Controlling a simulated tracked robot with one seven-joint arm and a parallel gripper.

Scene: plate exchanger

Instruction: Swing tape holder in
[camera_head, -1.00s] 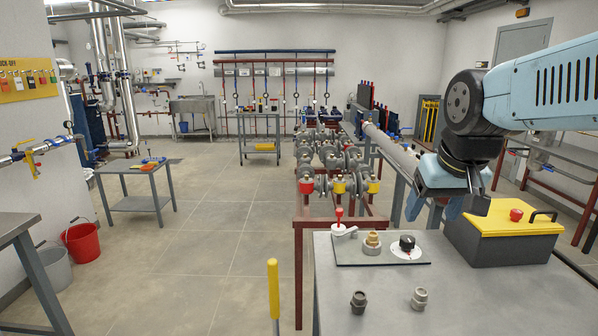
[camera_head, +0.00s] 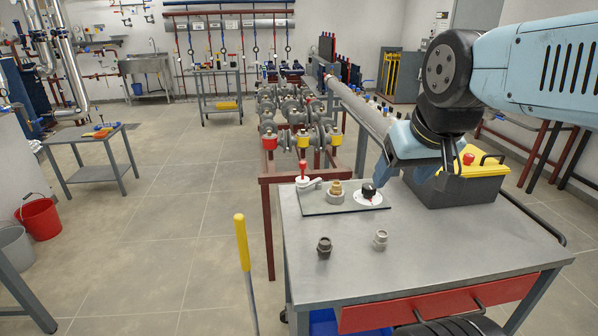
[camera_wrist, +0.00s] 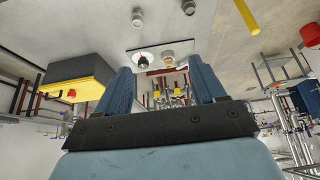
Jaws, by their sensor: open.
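A flat plate (camera_head: 340,207) lies on the grey workbench. On its left end sits a small white piece with an upright red pin and a short arm pointing right (camera_head: 308,183); it may be the tape holder, but I cannot tell for sure. Beside it are a brass fitting (camera_head: 335,190) and a black knob (camera_head: 369,191) on a white disc. My gripper (camera_head: 410,172) is above the bench, behind and right of the knob. In the wrist view my gripper (camera_wrist: 163,88) is open and empty, its two blue fingers apart. The knob (camera_wrist: 143,61) and brass fitting (camera_wrist: 168,56) show beyond them.
A black box with a yellow lid and red button (camera_head: 460,178) stands close right of my gripper. A dark fitting (camera_head: 324,248) and a grey fitting (camera_head: 380,240) stand on the front bench. A yellow post (camera_head: 243,243) is left of it. The front bench top is mostly clear.

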